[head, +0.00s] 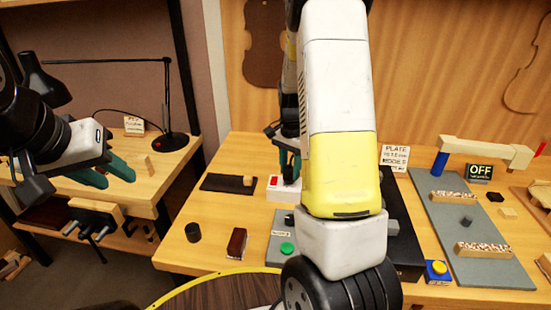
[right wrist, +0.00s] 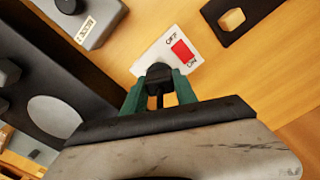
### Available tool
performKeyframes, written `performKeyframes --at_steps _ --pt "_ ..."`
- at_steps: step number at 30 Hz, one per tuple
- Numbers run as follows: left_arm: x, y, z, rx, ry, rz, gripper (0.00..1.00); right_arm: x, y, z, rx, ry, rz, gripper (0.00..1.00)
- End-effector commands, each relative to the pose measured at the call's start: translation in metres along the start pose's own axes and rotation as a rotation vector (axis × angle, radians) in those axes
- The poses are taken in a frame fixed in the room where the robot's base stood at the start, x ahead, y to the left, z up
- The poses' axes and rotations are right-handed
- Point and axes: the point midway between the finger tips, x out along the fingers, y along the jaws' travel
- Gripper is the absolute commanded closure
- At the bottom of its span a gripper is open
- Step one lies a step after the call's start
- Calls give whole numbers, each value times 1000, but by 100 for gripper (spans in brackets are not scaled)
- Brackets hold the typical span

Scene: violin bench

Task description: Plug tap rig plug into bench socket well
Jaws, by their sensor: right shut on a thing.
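The white socket box (head: 284,193) with a red switch stands on the bench, left of my right arm. In the right wrist view the white socket box (right wrist: 150,62) shows its red rocker between OFF and ON lettering. My right gripper (right wrist: 158,82), with green fingers, is shut on the black plug (right wrist: 158,76). The plug overlaps the near part of the box; I cannot tell whether it is in the well or just above it. The well itself is hidden. In the head view my right gripper (head: 289,165) is partly behind my arm. My left gripper (head: 104,178) is open and empty at the left.
A dark mat (head: 216,183) with a small wood block lies left of the box. A grey unit with a green button (head: 287,248) is in front. A grey box with a black knob (right wrist: 85,22) shows in the wrist view. My right arm blocks the bench's middle.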

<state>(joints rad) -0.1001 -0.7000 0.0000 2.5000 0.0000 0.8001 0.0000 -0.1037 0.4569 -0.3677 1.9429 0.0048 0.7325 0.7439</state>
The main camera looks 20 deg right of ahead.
Motion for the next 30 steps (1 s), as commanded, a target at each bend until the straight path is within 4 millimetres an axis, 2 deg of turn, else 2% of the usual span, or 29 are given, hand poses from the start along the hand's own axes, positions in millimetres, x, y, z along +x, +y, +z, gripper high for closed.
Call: performKeyframes --at_steps 25,26,29,30 --pt "0 0 0 0 0 0 64 22 0 0 0 0 0 100" --pt "0 0 0 0 0 0 64 21 0 0 0 0 0 60" --pt "0 0 0 0 0 0 64 21 0 0 0 0 0 40" --pt "0 0 0 0 0 0 64 21 0 0 0 0 0 40"
